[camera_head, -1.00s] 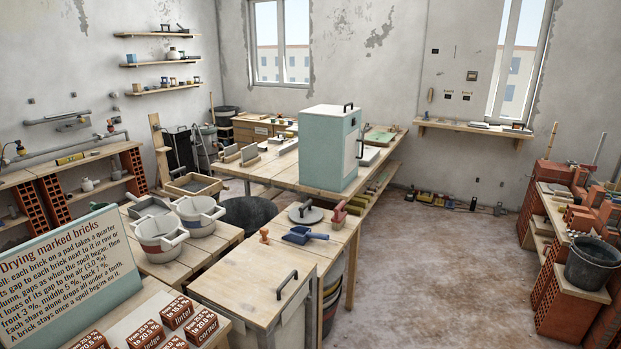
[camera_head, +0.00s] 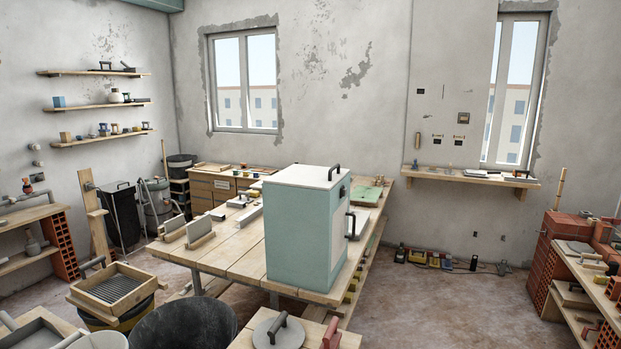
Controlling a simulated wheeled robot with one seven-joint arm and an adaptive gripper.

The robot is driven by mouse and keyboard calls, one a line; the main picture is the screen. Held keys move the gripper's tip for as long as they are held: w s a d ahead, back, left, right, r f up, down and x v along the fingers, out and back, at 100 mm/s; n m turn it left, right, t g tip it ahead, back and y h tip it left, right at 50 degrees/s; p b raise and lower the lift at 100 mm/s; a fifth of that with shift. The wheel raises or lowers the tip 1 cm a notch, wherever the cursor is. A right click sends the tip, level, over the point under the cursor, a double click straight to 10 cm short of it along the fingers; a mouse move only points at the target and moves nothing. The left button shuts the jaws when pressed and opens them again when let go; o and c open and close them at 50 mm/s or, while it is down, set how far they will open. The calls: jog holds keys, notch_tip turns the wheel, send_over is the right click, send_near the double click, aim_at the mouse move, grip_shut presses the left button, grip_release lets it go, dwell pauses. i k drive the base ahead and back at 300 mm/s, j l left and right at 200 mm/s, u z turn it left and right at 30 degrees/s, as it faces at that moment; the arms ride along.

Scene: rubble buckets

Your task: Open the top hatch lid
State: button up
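A tall pale teal box (camera_head: 296,236) stands upright on the wooden table (camera_head: 236,257). Its white top lid (camera_head: 307,177) lies flat and looks shut, with a dark handle (camera_head: 334,172) near the right edge. The right side face has another dark handle (camera_head: 350,224) and a small dark fitting above it. Whether the lid has a latch is too small to tell. My gripper is not in this view.
A round grey lid with a handle (camera_head: 279,333) and a red tool (camera_head: 331,333) are at the bottom. A dark tub (camera_head: 183,328) and a wooden sieve (camera_head: 115,288) are at lower left. Bricks (camera_head: 566,235) are stacked at right. Bare floor (camera_head: 440,300) lies between table and bricks.

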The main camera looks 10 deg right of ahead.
aim_at(317, 177)
jog(key=i+l+u, duration=0.15)
jog(key=i+l, duration=0.6)
jog(key=i, duration=0.15)
